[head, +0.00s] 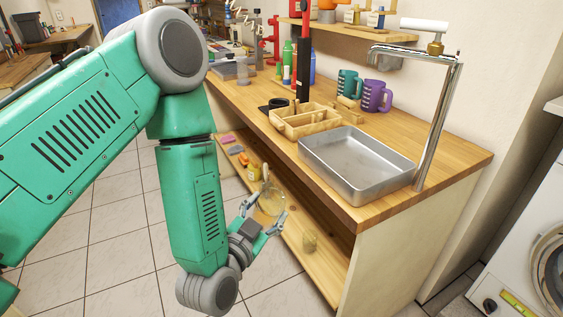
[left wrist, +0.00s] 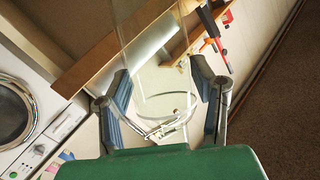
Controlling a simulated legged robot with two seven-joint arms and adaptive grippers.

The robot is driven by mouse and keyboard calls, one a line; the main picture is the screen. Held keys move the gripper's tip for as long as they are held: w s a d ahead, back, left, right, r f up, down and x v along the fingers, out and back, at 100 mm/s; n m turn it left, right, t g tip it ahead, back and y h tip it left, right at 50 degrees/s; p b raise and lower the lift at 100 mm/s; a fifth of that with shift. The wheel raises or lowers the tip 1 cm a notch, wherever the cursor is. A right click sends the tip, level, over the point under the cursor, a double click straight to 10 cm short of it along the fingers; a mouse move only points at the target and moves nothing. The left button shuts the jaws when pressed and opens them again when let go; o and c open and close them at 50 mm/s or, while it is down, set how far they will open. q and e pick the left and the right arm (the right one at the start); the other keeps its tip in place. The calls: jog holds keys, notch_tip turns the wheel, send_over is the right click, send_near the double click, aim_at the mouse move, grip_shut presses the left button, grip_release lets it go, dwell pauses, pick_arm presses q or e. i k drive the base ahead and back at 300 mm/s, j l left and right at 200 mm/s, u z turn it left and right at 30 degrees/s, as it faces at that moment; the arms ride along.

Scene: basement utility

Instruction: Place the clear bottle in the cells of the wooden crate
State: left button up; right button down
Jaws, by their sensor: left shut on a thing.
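My left gripper (head: 262,217) is shut on the clear bottle (head: 271,200), in front of the workbench and below its top. In the left wrist view, the see-through bottle (left wrist: 165,85) stands out between the two fingers of the left gripper (left wrist: 165,100). Its outline is faint against the background. The wooden crate (head: 306,129) with open cells sits on the bench top, behind and above the gripper in the head view, apart from the bottle. My right gripper is not in view.
A metal basin (head: 358,160) with a tall faucet (head: 437,120) is right of the crate. A teal mug (head: 347,83) and a purple mug (head: 375,97) stand behind. The bench's lower shelf (head: 285,228) holds small items and a jar (head: 309,242). A washing machine (head: 530,260) is at right.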

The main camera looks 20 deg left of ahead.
aim_at(301, 132)
jog(key=i+j+z, duration=0.25)
jog(key=j, duration=0.55)
jog(key=j+z, duration=0.2)
jog(key=j, duration=0.55)
